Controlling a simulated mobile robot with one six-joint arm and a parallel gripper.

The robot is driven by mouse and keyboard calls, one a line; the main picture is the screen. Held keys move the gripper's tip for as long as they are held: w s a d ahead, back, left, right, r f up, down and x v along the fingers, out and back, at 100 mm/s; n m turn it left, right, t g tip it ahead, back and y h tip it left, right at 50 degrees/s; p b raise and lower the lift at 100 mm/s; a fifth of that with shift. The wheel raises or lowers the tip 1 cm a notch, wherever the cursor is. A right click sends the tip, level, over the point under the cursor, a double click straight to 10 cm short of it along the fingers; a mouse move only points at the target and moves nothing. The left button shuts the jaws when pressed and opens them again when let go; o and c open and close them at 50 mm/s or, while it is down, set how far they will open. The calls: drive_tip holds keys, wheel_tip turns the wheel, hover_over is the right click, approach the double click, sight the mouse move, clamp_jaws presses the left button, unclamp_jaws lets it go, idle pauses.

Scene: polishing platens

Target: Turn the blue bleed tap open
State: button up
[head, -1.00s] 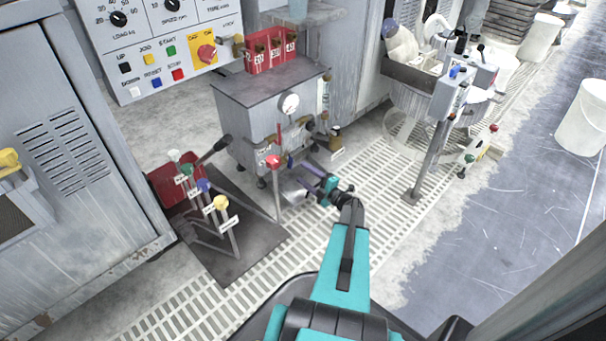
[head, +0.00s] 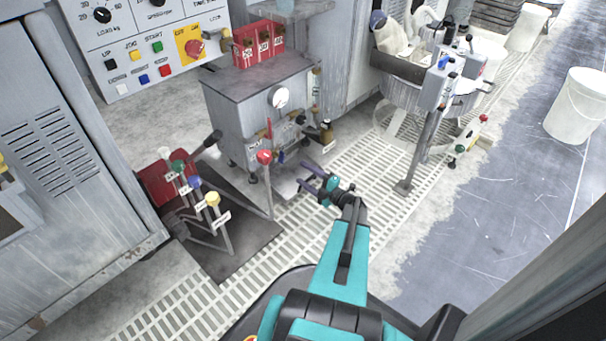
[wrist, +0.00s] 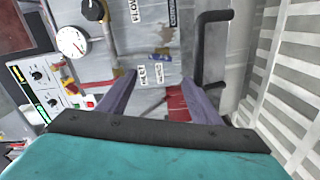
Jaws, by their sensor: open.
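A small blue tap (head: 282,156) shows low on the front of the grey cabinet in the head view, left of my gripper. In the wrist view a small blue part (wrist: 160,55) sits on the grey panel beside white labels, beyond and between my fingertips. I cannot read its turn position. My gripper (head: 307,176) is open and empty, in front of the cabinet and apart from the tap. Its two purple fingers also show spread in the wrist view (wrist: 158,82).
A red-knobbed lever (head: 265,157) stands left of my gripper. Several colour-knobbed levers (head: 212,200) rise from a dark plate further left. A post (head: 420,155) stands right; the grating between is clear.

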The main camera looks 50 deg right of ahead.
drive_tip(key=s, duration=0.3)
drive_tip(key=shift+s+a, duration=0.1)
drive_tip(key=shift+s, duration=0.35)
idle(0.8)
drive_tip(key=s+p, duration=0.5)
drive_tip(key=s, duration=0.8)
drive_tip(key=shift+s+a, duration=0.3)
drive_tip(key=shift+a, duration=0.15)
